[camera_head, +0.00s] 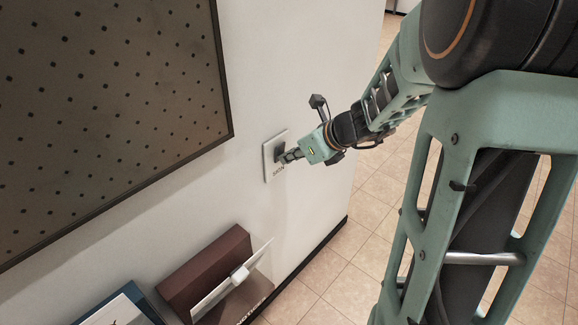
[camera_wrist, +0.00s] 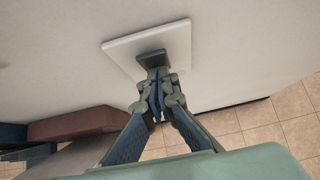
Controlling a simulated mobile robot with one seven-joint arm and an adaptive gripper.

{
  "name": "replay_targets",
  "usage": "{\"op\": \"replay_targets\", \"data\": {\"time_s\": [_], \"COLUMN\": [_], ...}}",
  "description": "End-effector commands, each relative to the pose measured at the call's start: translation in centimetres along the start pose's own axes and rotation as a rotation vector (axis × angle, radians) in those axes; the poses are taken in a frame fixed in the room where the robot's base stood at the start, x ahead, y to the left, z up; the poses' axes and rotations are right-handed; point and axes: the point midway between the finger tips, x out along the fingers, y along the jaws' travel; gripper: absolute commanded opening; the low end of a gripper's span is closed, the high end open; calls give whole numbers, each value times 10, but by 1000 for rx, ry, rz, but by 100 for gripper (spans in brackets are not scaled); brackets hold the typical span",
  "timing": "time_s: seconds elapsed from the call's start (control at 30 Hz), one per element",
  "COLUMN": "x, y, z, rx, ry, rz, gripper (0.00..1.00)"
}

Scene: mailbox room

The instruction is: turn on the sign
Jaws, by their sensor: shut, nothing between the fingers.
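A white wall plate (camera_head: 270,165) with a dark switch (camera_head: 280,153) and small lettering is fixed on the wall. My gripper (camera_head: 290,156) is shut and empty, with its fingertips at the switch. In the wrist view the plate (camera_wrist: 183,62) shows with the dark switch (camera_wrist: 151,59) just beyond the tips of my gripper (camera_wrist: 156,78). The fingertips look very near or touching the switch; I cannot tell which. The fingers hide the lower part of the plate. No lit sign shows in either view.
A large dark perforated board (camera_head: 110,100) hangs on the wall at the left. A brown box (camera_head: 210,265) with a white panel (camera_head: 232,280) stands below. A blue-edged item (camera_head: 120,308) is at the bottom left. Tiled floor (camera_head: 330,270) is open to the right.

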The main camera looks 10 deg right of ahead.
Motion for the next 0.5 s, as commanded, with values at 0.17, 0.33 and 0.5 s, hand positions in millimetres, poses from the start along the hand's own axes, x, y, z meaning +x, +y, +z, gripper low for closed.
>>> {"op": "replay_targets", "data": {"time_s": [0.17, 0.33, 0.5], "x": [4, 4, 4], "y": [1, 2, 2], "z": [2, 4, 5], "rx": [-5, -6, -7], "ry": [-49, -61, -61], "rz": [0, 3, 3], "gripper": [0, 0, 0]}}
